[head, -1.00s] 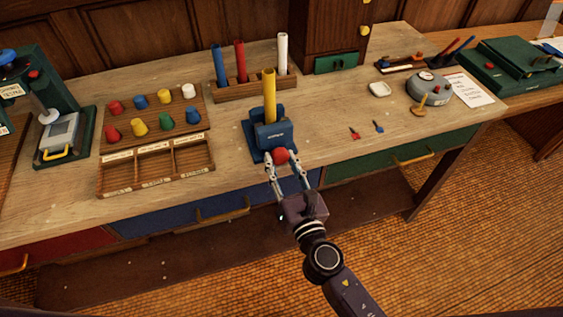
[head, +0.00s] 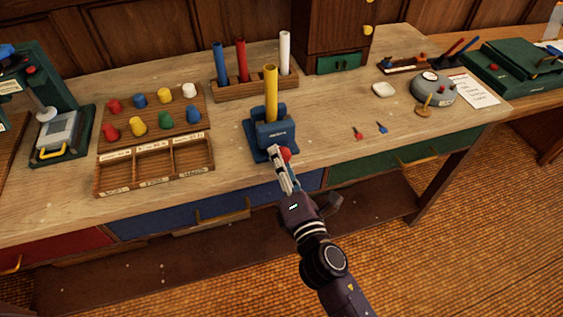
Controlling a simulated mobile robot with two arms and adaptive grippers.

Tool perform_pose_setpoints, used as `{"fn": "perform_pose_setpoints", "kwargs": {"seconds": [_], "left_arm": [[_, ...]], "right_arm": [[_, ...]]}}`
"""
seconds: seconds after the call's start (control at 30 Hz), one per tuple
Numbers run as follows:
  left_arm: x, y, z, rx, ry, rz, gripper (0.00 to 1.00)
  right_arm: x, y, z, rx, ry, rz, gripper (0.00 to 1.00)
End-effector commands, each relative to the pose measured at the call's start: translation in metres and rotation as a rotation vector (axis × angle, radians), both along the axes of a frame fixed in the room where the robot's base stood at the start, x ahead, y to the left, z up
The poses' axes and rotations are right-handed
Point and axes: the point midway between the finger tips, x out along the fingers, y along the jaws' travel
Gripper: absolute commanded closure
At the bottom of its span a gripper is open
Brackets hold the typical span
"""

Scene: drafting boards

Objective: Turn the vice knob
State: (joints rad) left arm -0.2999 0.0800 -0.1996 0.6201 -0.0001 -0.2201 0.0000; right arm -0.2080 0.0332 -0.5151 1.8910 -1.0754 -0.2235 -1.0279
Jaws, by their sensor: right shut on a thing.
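The blue vice (head: 272,132) stands near the front edge of the bench, with a yellow tube (head: 271,92) upright in it. Its red knob (head: 286,153) is on the front side, partly hidden by my gripper. My right gripper (head: 279,154) is at the knob, shut on it, with its fingers seen edge-on, one in front of the other. My left gripper is not in view.
A wooden peg board (head: 153,93) and a divided tray (head: 155,184) lie left of the vice. Behind it stands a rack (head: 254,89) with blue, red and white tubes. Two small darts (head: 381,127) lie to the right on clear bench top.

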Motion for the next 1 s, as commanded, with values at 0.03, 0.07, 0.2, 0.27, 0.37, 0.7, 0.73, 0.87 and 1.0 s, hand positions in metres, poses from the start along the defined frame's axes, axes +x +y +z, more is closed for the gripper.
{"fn": "perform_pose_setpoints", "kwargs": {"seconds": [0.03,0.07,0.2,0.27,0.37,0.7,0.73,0.87,1.0], "left_arm": [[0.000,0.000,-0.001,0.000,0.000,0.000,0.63],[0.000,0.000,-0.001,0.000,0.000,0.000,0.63],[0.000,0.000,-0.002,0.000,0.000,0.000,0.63],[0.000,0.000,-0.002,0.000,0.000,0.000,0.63],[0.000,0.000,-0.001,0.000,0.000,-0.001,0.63],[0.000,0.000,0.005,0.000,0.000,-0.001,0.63],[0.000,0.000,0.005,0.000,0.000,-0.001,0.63],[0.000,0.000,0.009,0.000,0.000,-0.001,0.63],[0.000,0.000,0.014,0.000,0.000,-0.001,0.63]], "right_arm": [[0.000,0.000,-0.001,0.041,0.015,-0.002,0.91],[0.000,0.000,-0.001,0.071,0.024,-0.002,0.91],[0.000,0.000,0.000,0.197,0.064,-0.001,0.91],[0.000,0.000,0.001,0.251,0.083,-0.002,0.91],[0.000,0.000,0.001,0.341,0.112,-0.002,0.91],[0.000,0.000,0.004,0.648,0.213,-0.002,0.91],[0.000,0.000,0.004,0.674,0.221,-0.002,0.91],[0.000,0.000,0.005,0.792,0.260,-0.002,0.91],[0.000,-0.001,0.006,0.918,0.300,-0.003,0.91]]}}
